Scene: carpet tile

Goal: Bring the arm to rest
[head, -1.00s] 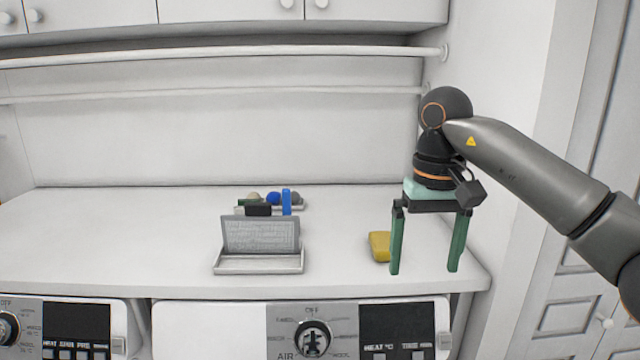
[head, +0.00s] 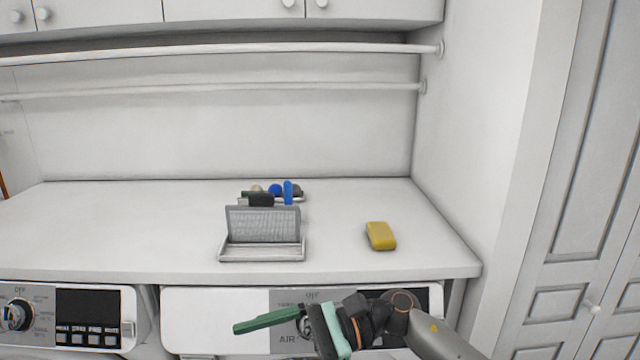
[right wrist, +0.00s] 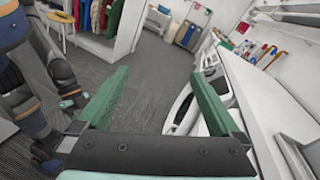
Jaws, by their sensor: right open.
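My right gripper (head: 238,327) is low in front of the counter and the machine panels, its green fingers pointing left in the head view. In the right wrist view its two fingers (right wrist: 160,76) stand wide apart with nothing between them. It is clear of everything on the counter. Small green parts by my dark arm links at the left of the right wrist view look like my left gripper (right wrist: 70,112), too small to judge. A grey textured tile (head: 264,224) leans upright in a light tray (head: 262,256). A yellow block (head: 381,236) lies to the right.
The white counter (head: 120,230) is mostly bare. Behind the tile are a blue upright item (head: 288,192), a blue ball (head: 274,189) and dark pieces. Two machines with knobs (head: 18,315) stand below. Rails (head: 220,52) run above, with a wall at the right.

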